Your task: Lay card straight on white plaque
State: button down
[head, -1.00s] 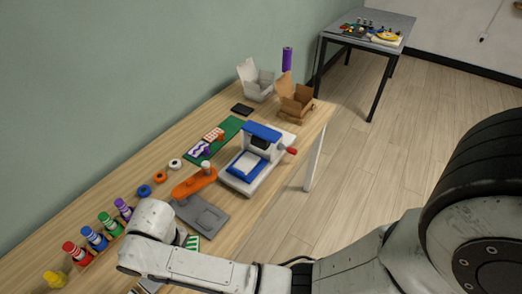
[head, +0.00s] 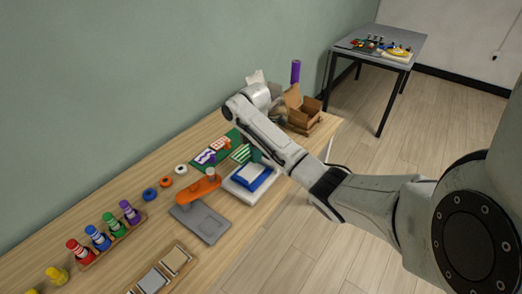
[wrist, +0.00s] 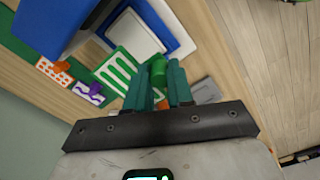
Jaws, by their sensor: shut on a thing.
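The green card with white stripes (head: 241,153) is at my gripper (head: 256,156), between the green mat and the press. In the wrist view my gripper (wrist: 163,75) has its teal fingers shut on a green round grip beside the striped card (wrist: 118,70). The white plaque (head: 252,174) lies on the blue bed of the press. In the wrist view the plaque (wrist: 133,38) is just beyond the card, which appears beside it. The height of the card above the bench is hard to tell.
A purple card (head: 205,157) and an orange card (head: 222,142) lie on the green mat. The press's blue head (wrist: 55,22) is close by in the wrist view. An orange arm (head: 198,189) stands over a grey plate (head: 205,226). Open boxes (head: 303,112) stand at the far end.

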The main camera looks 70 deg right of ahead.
jog(key=shift+n, duration=0.3)
jog(key=shift+s+d+f+b, duration=0.2)
jog(key=shift+d+f+b, duration=0.15)
jog(key=shift+f+b, duration=1)
jog(key=shift+s+d+f+b, duration=0.25)
jog(key=shift+f+b, duration=0.7)
jog(key=shift+f, duration=0.65)
jog(key=shift+s+d+f+b, duration=0.15)
jog(key=shift+d+f+b, duration=0.25)
jog(key=shift+f+b, duration=0.95)
jog(key=shift+f, duration=0.25)
jog(key=shift+p, duration=0.75)
jog(key=shift+f, duration=0.45)
jog(key=c, duration=0.9)
grip_release()
